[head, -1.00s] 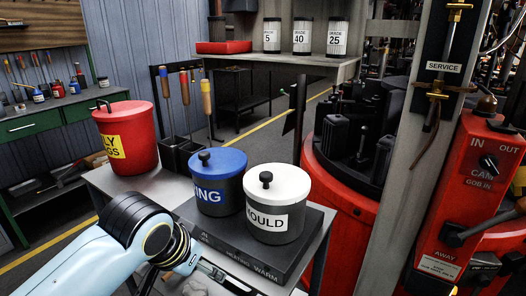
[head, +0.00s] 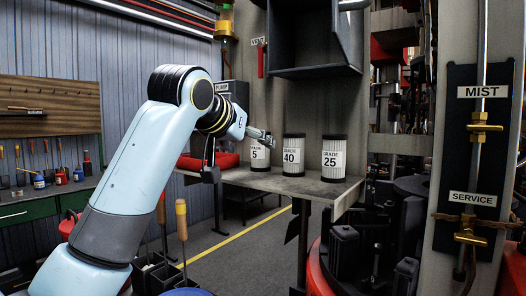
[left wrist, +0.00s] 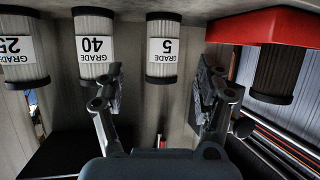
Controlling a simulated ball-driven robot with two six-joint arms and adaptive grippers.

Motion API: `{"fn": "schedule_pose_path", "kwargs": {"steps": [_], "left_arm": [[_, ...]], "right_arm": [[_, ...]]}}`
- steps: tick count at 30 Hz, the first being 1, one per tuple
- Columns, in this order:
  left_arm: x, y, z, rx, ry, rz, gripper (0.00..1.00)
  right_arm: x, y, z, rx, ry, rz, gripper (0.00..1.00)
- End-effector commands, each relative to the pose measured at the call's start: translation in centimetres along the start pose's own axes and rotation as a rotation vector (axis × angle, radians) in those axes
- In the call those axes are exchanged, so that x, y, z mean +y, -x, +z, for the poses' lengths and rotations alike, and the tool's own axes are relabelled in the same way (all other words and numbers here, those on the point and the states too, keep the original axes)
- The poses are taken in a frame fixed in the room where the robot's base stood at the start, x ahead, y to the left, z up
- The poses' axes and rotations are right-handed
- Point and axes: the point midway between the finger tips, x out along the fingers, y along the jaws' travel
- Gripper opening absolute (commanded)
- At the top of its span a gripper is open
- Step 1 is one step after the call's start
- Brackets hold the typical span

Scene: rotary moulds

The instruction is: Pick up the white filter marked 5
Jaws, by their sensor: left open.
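The white filter marked 5 (head: 260,158) stands upright on a grey shelf (head: 300,185), at the left of a row of three filters. In the left wrist view, where things appear upside down, the filter marked 5 (left wrist: 163,48) shows between the two spread fingers, with clear space to either side. My left gripper (head: 264,136) is open and empty, at the upper part of this filter in the head view. It also shows in the left wrist view (left wrist: 160,75). I cannot tell whether it touches the filter. My right gripper is out of view.
The filter marked 40 (head: 293,155) stands just right, then the filter marked 25 (head: 333,158). A red tray (left wrist: 255,25) lies on the other side, with a dark filter (left wrist: 276,74) at it. A dark open box (head: 312,40) hangs above the shelf.

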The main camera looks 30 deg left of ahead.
Motion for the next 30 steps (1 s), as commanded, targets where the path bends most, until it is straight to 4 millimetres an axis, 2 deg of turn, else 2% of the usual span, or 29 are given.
{"fn": "schedule_pose_path", "kwargs": {"steps": [3,6,10,15,18,26,30], "left_arm": [[0.0,-1.8,-0.1,-0.001,0.002,0.0,0.72],[0.0,-2.5,-0.1,0.001,0.0,-0.001,0.72],[-0.2,-3.9,0.0,-0.003,0.0,-0.001,0.72],[-0.4,-6.6,0.0,-0.001,0.001,0.0,0.72],[-0.4,-7.6,0.1,-0.001,0.0,0.0,0.72],[-0.4,-7.9,0.2,0.001,-0.001,0.0,0.72],[-0.4,-7.8,0.2,0.001,-0.001,0.0,0.54]], "right_arm": [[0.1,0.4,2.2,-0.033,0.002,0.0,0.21],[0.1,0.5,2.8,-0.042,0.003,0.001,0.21],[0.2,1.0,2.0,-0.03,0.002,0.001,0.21],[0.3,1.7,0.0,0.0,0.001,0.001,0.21],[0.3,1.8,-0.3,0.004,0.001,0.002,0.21],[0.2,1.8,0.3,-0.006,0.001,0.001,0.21],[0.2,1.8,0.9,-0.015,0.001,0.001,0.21]]}}
